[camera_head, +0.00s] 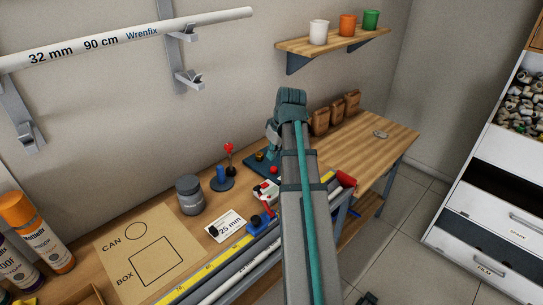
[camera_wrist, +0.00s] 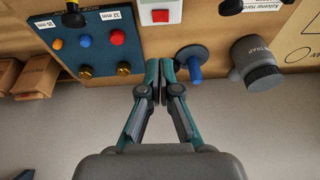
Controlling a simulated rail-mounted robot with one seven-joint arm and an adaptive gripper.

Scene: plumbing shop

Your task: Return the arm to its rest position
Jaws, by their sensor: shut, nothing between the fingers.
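My gripper (camera_wrist: 166,74) shows in the wrist view with its two teal-and-dark fingers together and nothing between them. In that view its tips overlap the bench's wall-side edge, just left of a blue peg on a dark round base (camera_wrist: 195,62). I cannot tell the height of the tips over the bench. In the head view my arm (camera_head: 303,210) reaches from the bottom edge up over the workbench, bent at a dark teal joint near the wall. The fingers are mostly hidden there.
The workbench (camera_head: 375,147) holds a grey jar (camera_head: 189,195), a blue board with coloured knobs (camera_wrist: 98,41), a red-button box (camera_wrist: 160,12) and brown bags (camera_head: 337,112). A shelf with three cups (camera_head: 333,41) and a bracketed white pipe (camera_head: 130,38) are on the wall. The bench's right end is mostly clear.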

